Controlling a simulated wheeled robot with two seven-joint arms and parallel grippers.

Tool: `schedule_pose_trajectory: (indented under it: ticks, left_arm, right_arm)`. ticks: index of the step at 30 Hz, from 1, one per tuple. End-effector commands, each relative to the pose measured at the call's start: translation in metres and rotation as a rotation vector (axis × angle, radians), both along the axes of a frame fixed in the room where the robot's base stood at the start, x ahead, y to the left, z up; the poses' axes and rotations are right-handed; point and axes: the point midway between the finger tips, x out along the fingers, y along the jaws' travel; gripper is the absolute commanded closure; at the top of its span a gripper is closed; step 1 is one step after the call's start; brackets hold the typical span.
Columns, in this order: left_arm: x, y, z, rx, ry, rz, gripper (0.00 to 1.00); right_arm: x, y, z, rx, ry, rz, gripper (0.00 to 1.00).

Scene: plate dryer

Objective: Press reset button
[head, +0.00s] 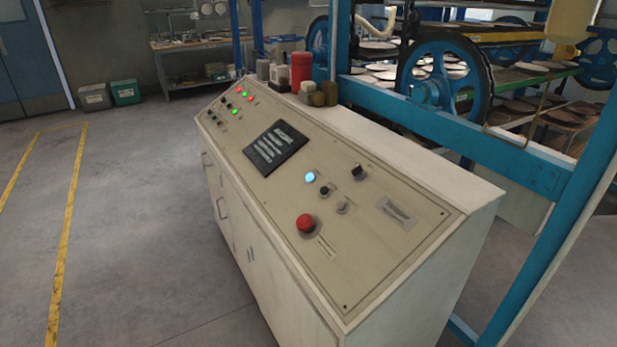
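A beige control console (390,260) stands in the middle of the view with a sloping panel. On the panel's near part are a lit blue round button (310,176), a large red mushroom button (306,223), a small dark knob (324,190), a grey round button (342,207) and a black switch (359,171). A small label plate (397,212) lies to their right. Its text is too small to read, so I cannot tell which button is the reset. Neither of my grippers is in view.
A dark display (275,147) and several red and green lights (240,100) are on the panel's far part. A red canister (300,70) and jars stand on the console's back ledge. Blue-framed machinery (440,85) is behind it. The floor (140,220) on the left is clear.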

Motion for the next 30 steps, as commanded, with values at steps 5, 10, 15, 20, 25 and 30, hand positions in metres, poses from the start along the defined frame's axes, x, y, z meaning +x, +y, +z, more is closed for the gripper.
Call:
schedule_pose_trajectory:
  ticks: [5, 10, 15, 20, 25, 30]
  left_arm:
    - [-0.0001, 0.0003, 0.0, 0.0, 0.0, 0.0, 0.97]
    - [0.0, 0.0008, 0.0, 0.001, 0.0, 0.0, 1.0]
    - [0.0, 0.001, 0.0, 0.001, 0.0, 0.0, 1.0]
    - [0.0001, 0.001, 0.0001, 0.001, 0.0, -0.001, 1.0]
    - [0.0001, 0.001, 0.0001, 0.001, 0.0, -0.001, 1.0]
    - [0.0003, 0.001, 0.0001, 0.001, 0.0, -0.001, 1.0]
  right_arm:
    - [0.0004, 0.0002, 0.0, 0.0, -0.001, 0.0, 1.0]
    - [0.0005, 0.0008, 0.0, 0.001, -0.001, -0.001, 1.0]
    - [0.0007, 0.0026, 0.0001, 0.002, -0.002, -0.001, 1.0]
    - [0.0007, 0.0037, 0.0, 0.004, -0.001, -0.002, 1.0]
    - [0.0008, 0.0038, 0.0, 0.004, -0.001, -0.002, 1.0]
    - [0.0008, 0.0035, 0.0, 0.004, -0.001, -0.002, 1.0]
